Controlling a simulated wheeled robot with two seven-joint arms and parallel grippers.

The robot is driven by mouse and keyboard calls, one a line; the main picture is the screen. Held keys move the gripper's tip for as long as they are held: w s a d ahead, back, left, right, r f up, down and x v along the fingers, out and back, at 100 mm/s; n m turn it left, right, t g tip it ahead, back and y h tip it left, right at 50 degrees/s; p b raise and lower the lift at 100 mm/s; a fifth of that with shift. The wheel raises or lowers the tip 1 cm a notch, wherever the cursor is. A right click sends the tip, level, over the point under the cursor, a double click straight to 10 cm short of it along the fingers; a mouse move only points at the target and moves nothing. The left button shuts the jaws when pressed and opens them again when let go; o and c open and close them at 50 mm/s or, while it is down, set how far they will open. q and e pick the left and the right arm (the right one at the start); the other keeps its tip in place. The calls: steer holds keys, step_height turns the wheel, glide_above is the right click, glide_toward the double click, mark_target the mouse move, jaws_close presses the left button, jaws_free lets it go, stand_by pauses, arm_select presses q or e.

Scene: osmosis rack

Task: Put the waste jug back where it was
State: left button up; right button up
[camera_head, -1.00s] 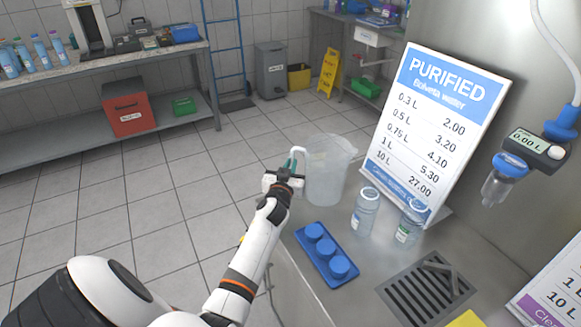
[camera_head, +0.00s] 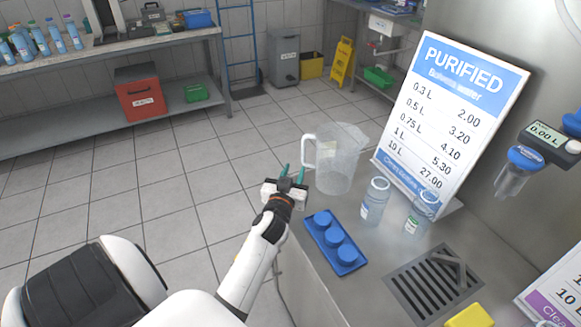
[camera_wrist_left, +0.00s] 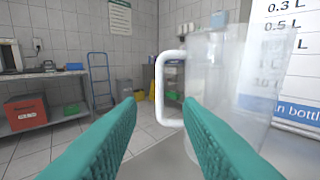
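The waste jug (camera_head: 341,160) is a clear, translucent jug with a white handle. It stands upright on the steel counter near its left edge, in front of the price sign. Its handle points left, toward my left gripper (camera_head: 293,171). My left gripper is open and empty, just to the near left of the jug. In the left wrist view the green fingers (camera_wrist_left: 160,110) are spread apart, with the jug's white handle (camera_wrist_left: 160,88) ahead of them and the jug body (camera_wrist_left: 222,80) to the right. The fingers look clear of the handle. My right gripper is not in view.
Two small bottles (camera_head: 374,201) stand right of the jug, before the PURIFIED sign (camera_head: 450,115). A drain grate (camera_head: 435,285) and a dispenser nozzle (camera_head: 515,172) are at the right.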

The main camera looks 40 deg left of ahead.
arm_select(q)
steer(key=shift+v, duration=1.45)
steer(key=s+d+f+m+g+h, duration=0.4)
steer(key=s+d+g, duration=0.2)
steer(key=s+d, duration=0.55)
steer(key=s+d+f+m+g+h, duration=0.4)
steer(key=s+d+g, duration=0.4)
steer(key=s, duration=0.6)
step_height(320, 180, down, 27)
steer(key=d, duration=0.1)
steer(key=s+a+f+g, duration=0.1)
steer(key=s+a+f, duration=0.1)
steer(key=s+f, duration=1.3)
steer(key=shift+s+a+f, duration=0.35)
steer(key=shift+s+a, duration=0.05)
steer(key=shift+s, duration=0.75)
